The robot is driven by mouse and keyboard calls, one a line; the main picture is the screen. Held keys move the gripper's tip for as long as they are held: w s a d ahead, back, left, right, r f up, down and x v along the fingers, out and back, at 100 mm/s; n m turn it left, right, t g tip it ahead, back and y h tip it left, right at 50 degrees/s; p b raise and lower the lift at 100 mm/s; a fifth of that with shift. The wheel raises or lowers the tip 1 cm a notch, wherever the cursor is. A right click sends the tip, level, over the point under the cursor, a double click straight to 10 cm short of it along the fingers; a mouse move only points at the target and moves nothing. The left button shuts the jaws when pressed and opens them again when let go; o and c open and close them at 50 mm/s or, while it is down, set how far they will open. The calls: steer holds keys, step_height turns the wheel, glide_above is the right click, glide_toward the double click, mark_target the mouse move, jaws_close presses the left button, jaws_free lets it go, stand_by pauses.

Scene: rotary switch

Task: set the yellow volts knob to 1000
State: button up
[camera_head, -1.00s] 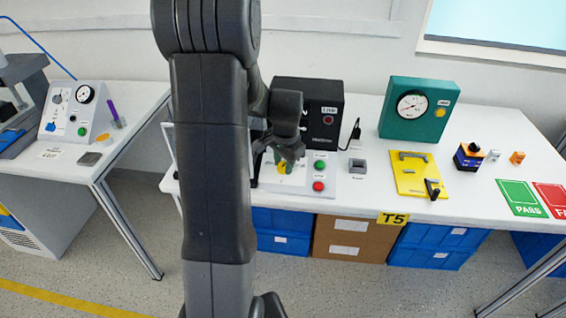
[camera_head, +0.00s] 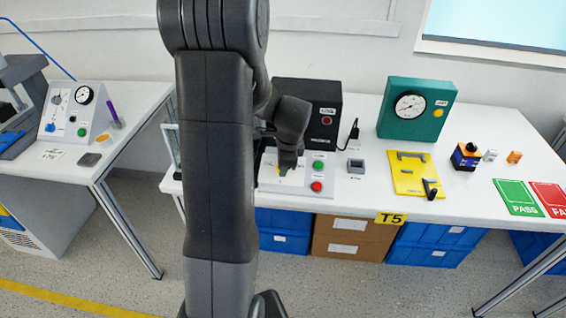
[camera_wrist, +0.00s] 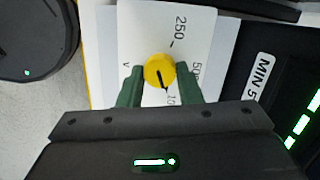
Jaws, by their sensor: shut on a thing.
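The yellow volts knob (camera_wrist: 159,68) sits on a white dial plate (camera_wrist: 195,30) in the wrist view. The two green fingers of my gripper (camera_wrist: 159,88) are on either side of the knob, shut on it. The knob's dark mark points down in the picture, towards my gripper's body. The printed 250 and 500 show at the knob's upper right and right. A partly hidden number starting with 10 is just right of the mark's lower end. In the head view my gripper (camera_head: 287,165) is over the white panel and mostly hides the knob.
Green (camera_head: 318,166) and red (camera_head: 316,186) buttons are right of the knob. A black box (camera_head: 312,100) stands behind the panel. A yellow plate with handles (camera_head: 408,187) and a teal gauge box (camera_head: 425,118) are further right. Another bench is at left.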

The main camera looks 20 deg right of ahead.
steer(key=shift+m, duration=0.3)
steer(key=o, duration=1)
steer(key=shift+c, duration=0.2)
steer(key=v, duration=1.4)
steer(key=shift+f, duration=0.25)
steer(key=x, duration=1.3)
steer(key=shift+w+f, duration=0.15)
steer(key=shift+f, duration=0.15)
